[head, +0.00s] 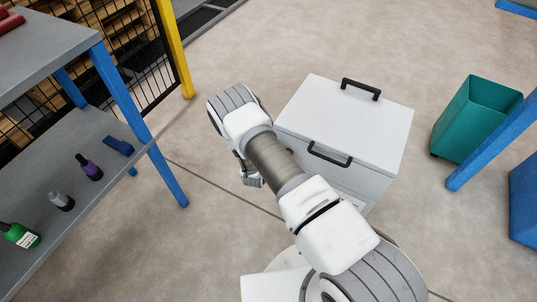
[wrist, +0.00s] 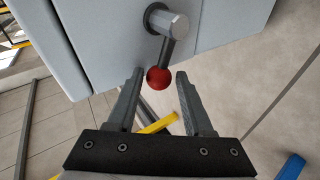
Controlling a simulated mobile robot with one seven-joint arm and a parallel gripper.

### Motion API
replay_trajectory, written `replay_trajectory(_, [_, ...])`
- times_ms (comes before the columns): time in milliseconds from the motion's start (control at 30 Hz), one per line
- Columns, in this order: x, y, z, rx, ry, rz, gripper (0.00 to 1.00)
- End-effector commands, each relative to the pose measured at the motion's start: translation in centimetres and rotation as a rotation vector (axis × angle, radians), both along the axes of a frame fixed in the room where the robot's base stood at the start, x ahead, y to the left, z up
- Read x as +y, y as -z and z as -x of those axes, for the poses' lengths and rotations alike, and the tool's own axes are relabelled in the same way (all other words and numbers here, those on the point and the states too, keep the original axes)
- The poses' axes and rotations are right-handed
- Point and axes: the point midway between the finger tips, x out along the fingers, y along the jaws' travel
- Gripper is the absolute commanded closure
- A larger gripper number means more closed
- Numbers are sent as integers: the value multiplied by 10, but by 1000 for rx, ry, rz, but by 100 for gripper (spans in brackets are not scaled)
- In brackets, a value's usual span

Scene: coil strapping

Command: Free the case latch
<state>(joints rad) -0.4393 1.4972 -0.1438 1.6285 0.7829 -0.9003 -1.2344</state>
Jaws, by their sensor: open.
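The latch shows in the wrist view as a grey metal hub (wrist: 172,26) on a pale panel, with a short dark lever hanging down to a red ball knob (wrist: 158,78). My gripper (wrist: 159,73) is open, its two grey fingertips on either side of the red knob, with a visible gap on each side. Whether the knob lies at fingertip depth I cannot tell. In the head view a white case (head: 345,120) stands behind my arm, with a black handle on its lid and another on its front. The latch does not show there.
A grey shelf (head: 75,190) with blue legs and several bottles stands at left in the head view. A teal bin (head: 475,115) and a blue post (head: 495,145) are at right. Open floor lies beyond the case.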

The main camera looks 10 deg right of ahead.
Motion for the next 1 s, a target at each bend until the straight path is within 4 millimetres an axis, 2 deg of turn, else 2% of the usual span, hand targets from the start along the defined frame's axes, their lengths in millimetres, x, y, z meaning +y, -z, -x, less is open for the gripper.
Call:
replay_trajectory(167, [9,-16,18,1,-3,0,49])
replay_trajectory(500, [37,-60,83,2,-4,1,49])
replay_trajectory(700, [51,-80,115,3,-3,0,49])
replay_trajectory(1000, [58,-91,134,2,1,1,49])
